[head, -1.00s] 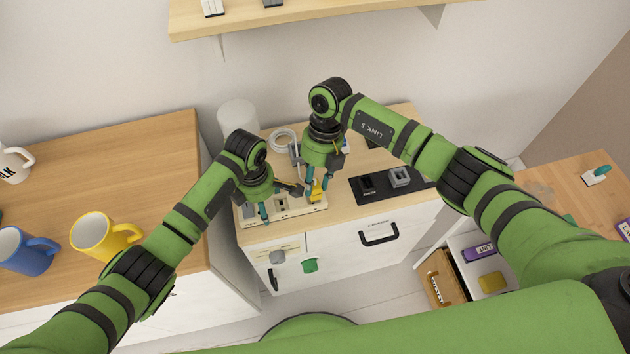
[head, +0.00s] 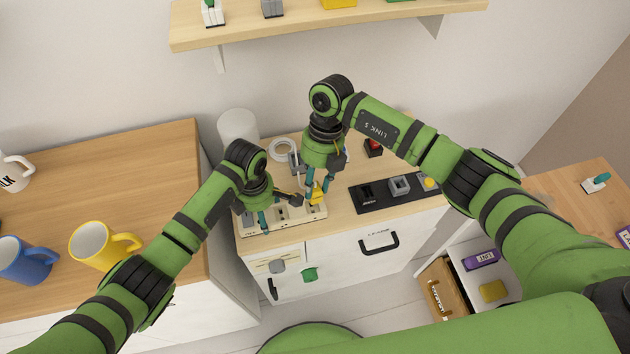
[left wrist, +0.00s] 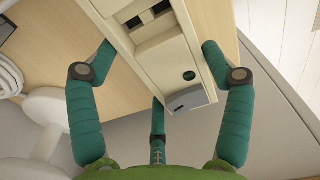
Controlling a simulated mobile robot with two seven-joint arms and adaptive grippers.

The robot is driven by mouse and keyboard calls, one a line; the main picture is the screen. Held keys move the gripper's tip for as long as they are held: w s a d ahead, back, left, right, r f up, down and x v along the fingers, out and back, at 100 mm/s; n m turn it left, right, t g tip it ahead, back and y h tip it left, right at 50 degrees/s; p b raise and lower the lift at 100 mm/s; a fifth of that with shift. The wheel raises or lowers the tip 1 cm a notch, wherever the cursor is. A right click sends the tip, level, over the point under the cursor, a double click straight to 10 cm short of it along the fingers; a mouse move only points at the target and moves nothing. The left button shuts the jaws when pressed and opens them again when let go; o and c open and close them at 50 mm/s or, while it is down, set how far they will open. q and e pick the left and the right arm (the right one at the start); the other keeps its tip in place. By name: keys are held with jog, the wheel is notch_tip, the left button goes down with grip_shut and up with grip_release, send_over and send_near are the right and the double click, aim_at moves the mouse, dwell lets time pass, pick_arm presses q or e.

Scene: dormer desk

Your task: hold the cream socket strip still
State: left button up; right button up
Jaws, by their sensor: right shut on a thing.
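The cream socket strip (head: 312,213) lies on the wooden top of the low cabinet. It also fills the top middle of the left wrist view (left wrist: 160,45), with dark sockets and a grey end piece. My left gripper (head: 278,212) is over its left part. In the left wrist view its teal fingers (left wrist: 157,48) stand spread on both sides of the strip, tips close to its sides; contact is not clear. Whether the plug sits in a socket is hidden.
A black panel (head: 378,203) with grey and yellow parts lies to the right. A coiled white cable (head: 283,149) and a white cylinder (head: 238,127) are behind. Yellow (head: 92,244) and blue (head: 22,260) mugs stand on the left desk. A shelf (head: 300,28) hangs above.

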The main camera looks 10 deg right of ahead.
pick_arm(q)
jog(key=shift+o, duration=0.9)
